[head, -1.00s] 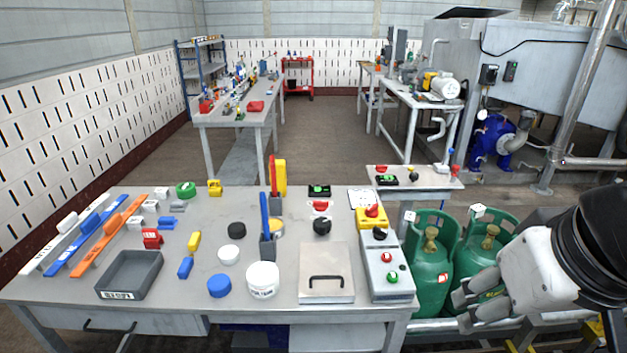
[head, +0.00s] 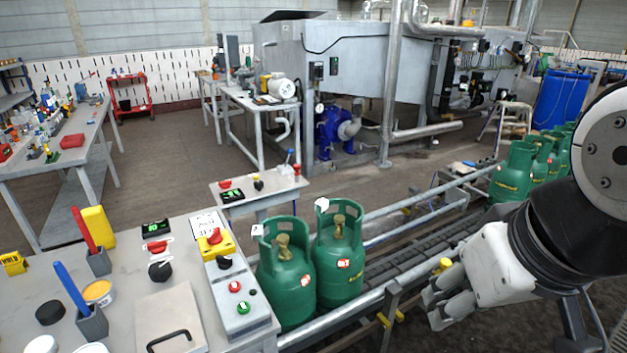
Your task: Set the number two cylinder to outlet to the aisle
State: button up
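Two green gas cylinders stand upright side by side on the near end of the conveyor, the left one (head: 287,283) and the right one (head: 340,262). Each has a brass valve inside its collar, a white tag at the top and a small red-and-white label. I cannot read their numbers, so I cannot tell which is number two. My gripper (head: 432,304) is right of both cylinders, above the conveyor's near side, and touches neither. Its fingers point left and look apart, with nothing between them.
The conveyor (head: 385,262) runs back right to several more green cylinders (head: 514,172). A control box (head: 238,300) with red and green buttons sits on the workbench's right edge. A small side table (head: 276,189) stands behind. A yellow-handled valve (head: 443,265) is beside my gripper.

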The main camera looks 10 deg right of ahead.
aim_at(338, 253)
jog(key=i+l+z, duration=0.15)
jog(key=i, duration=0.45)
jog(key=i+l+z, duration=0.2)
jog(key=i, duration=0.4)
